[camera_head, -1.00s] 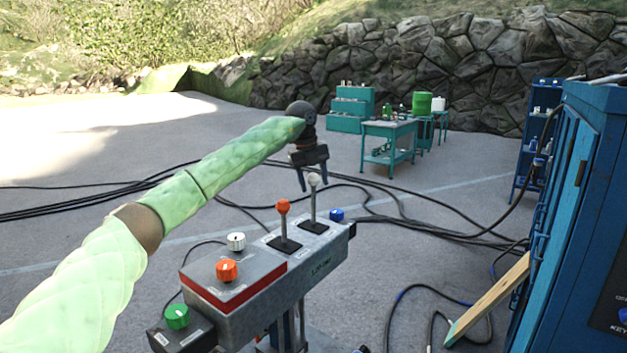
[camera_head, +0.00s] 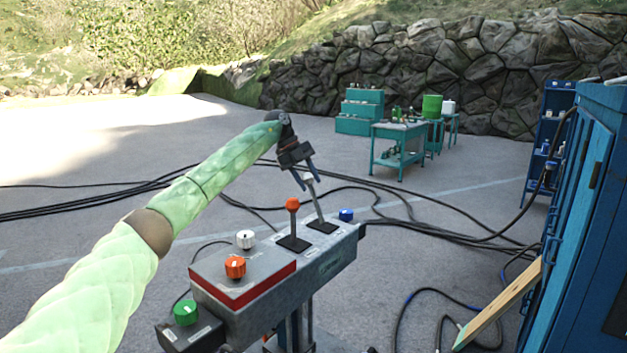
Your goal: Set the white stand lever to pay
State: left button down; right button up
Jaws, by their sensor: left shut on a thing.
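The white lever (camera_head: 316,205) stands on the grey control stand (camera_head: 330,264), to the right of and behind the orange lever (camera_head: 293,222). It leans to the left, toward the far side. My left gripper (camera_head: 308,181) comes from above and is shut on the knob at its top, with a finger on each side. The knob shows partly between the fingers. The lever's markings are too small to read. My right gripper is not in view.
White (camera_head: 245,239), orange (camera_head: 235,266), green (camera_head: 186,312) and blue (camera_head: 346,214) knobs sit on the stand. Black cables (camera_head: 420,225) cross the ground. A blue cabinet (camera_head: 583,230) stands at the right, with a wooden plank (camera_head: 498,304) against it. Teal tables (camera_head: 398,148) stand farther back.

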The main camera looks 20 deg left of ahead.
pick_arm(q)
jog(key=c, duration=0.9)
grip_release()
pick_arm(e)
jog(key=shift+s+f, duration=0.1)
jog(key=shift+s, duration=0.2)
pick_arm(q)
jog(key=shift+a+r, duration=0.1)
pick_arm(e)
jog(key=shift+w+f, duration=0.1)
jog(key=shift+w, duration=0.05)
pick_arm(q)
jog(key=shift+a+r+b, duration=0.2)
jog(key=shift+r+b, duration=0.05)
jog(key=shift+b, duration=0.05)
jog(key=shift+b+v, duration=1.35)
jog(key=shift+v, duration=2.15)
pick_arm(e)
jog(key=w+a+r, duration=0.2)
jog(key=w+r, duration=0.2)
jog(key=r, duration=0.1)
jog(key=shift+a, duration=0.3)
pick_arm(q)
jog(key=shift+f, duration=0.1)
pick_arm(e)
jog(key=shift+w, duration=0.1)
